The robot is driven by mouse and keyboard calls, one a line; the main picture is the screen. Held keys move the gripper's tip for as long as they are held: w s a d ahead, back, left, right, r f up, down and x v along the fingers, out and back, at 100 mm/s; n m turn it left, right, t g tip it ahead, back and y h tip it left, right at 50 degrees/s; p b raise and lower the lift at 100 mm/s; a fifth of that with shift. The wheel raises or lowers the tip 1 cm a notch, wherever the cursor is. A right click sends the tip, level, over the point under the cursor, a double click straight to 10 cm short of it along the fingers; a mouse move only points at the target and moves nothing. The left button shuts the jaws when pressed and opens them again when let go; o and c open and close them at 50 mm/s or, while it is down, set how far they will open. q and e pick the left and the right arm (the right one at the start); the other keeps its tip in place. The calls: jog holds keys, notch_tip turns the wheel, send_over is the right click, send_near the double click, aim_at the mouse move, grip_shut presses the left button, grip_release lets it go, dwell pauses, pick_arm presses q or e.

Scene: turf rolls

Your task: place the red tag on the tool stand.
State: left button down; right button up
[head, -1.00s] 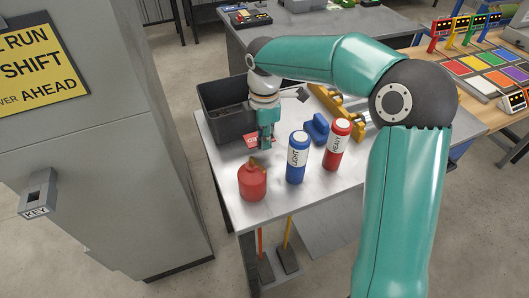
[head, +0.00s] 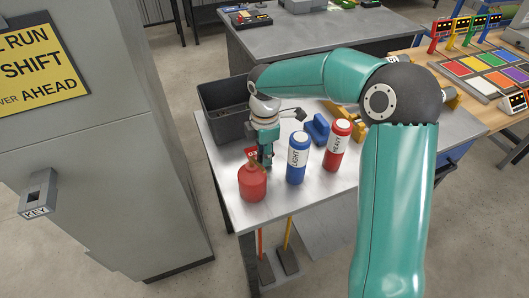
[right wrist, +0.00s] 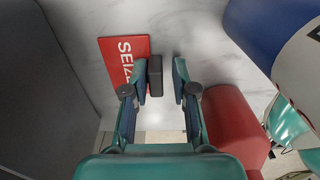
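The red tag (right wrist: 118,60) is a flat red plate with white letters, partly readable as "SEIZ", and a dark block (right wrist: 160,78) at its edge. In the head view the tag (head: 250,153) shows just behind the red can's top. My right gripper (head: 265,162) is over the table's left part, pointing down. The tag's height above the table is hard to tell. I cannot make out a tool stand for sure. My left gripper is not in view.
A red can (head: 252,183) stands close in front of my right gripper. A blue bottle (head: 297,165) and a red bottle (head: 335,148) stand to its right, a blue block (head: 316,129) behind them. A dark bin (head: 222,118) is at the left. The front-right tabletop is clear.

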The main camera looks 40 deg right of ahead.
jog(key=shift+o, duration=0.3)
jog(key=shift+r, duration=0.1)
notch_tip(320, 180, up, 12)
jog(key=shift+p, duration=0.35)
dwell(0.5)
